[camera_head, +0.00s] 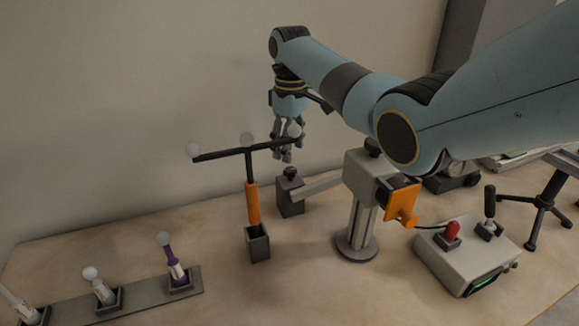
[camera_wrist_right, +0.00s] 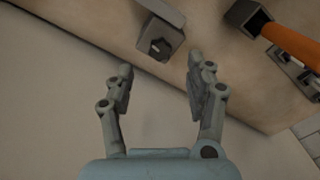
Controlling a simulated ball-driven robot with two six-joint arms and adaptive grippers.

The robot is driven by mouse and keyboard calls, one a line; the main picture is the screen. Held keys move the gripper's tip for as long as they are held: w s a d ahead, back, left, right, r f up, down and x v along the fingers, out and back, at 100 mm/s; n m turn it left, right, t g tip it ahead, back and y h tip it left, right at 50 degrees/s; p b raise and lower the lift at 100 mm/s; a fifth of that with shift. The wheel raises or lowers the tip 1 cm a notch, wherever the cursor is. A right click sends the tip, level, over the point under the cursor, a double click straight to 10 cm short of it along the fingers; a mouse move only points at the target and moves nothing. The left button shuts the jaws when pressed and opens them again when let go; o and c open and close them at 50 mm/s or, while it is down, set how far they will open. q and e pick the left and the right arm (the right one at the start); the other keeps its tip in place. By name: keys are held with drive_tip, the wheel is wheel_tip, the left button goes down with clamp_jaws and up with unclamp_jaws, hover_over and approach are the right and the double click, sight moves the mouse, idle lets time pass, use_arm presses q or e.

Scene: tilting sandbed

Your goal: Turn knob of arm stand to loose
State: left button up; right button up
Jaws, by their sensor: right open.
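The arm stand (camera_head: 362,218) is a grey upright post on a round base, with a grey head and a side arm reaching left to a dark grey block (camera_head: 290,196). A small black knob (camera_head: 290,172) sits on top of that block; it also shows in the right wrist view (camera_wrist_right: 159,46). Another black knob (camera_head: 373,147) is on top of the stand's head. My right gripper (camera_head: 286,156) is open and empty, pointing down above and behind the block, apart from the knob. In the right wrist view its fingers (camera_wrist_right: 160,68) are spread, with the knob beyond the tips. My left gripper is not in view.
A black T-bar with an orange handle (camera_head: 253,204) stands in a dark socket just left of the block. A control box (camera_head: 465,258) with a red knob and a joystick is at right. A rack (camera_head: 150,302) with white-tipped tools is front left. The wall is close behind.

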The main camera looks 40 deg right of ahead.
sight(290, 169)
wheel_tip(290, 169, down, 6)
drive_tip(key=shift+b, duration=0.3)
clamp_jaws()
